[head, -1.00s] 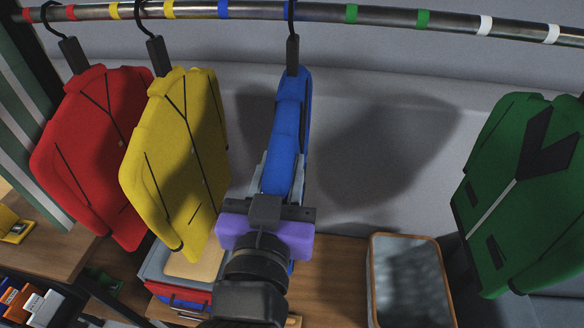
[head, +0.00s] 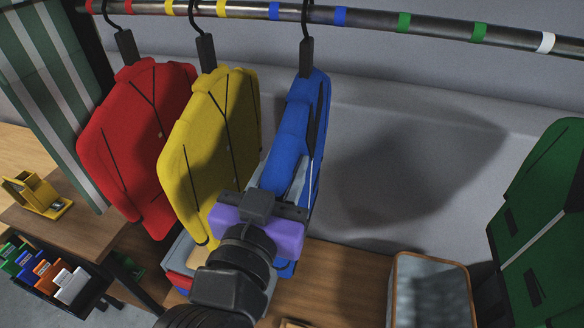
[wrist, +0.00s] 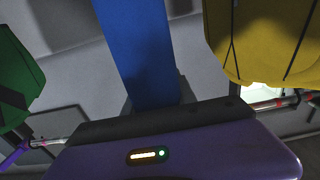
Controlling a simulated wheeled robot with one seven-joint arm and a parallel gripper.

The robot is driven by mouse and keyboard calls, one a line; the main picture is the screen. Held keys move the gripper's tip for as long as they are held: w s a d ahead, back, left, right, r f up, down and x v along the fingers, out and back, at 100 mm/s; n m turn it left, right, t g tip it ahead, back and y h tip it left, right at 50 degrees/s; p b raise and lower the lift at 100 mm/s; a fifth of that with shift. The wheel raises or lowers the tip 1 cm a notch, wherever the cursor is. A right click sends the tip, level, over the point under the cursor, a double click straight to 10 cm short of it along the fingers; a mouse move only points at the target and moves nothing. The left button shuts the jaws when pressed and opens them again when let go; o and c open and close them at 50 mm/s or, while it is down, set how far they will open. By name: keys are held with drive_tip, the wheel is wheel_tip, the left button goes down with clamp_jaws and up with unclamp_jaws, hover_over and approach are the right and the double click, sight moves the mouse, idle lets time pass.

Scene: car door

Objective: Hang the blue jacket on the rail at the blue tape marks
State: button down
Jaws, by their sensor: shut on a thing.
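The blue jacket (head: 291,140) hangs upright on a black hanger, seen nearly edge-on in the head view. My gripper (head: 283,190) is shut on it from the near side; its blue cloth (wrist: 138,50) also fills the middle of the wrist view. The hanger's hook (head: 306,18) crosses the rail (head: 375,18) between the left blue tape mark (head: 274,11) and the right blue tape mark (head: 340,16). The hook's top is at the picture's edge, so I cannot tell whether it rests on the rail.
A yellow jacket (head: 212,150) hangs close left of the blue one, with a red jacket (head: 138,140) beyond it. A green jacket (head: 545,220) is at far right. The space between blue and green is clear. A framed panel (head: 430,290) stands below.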

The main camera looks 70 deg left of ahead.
drive_tip(key=shift+f, duration=0.2)
idle(0.4)
drive_tip(key=c, duration=0.9)
unclamp_jaws()
drive_tip(key=shift+f, duration=0.15)
drive_tip(key=shift+b+v, duration=0.9)
drive_tip(key=shift+v, duration=3.05)
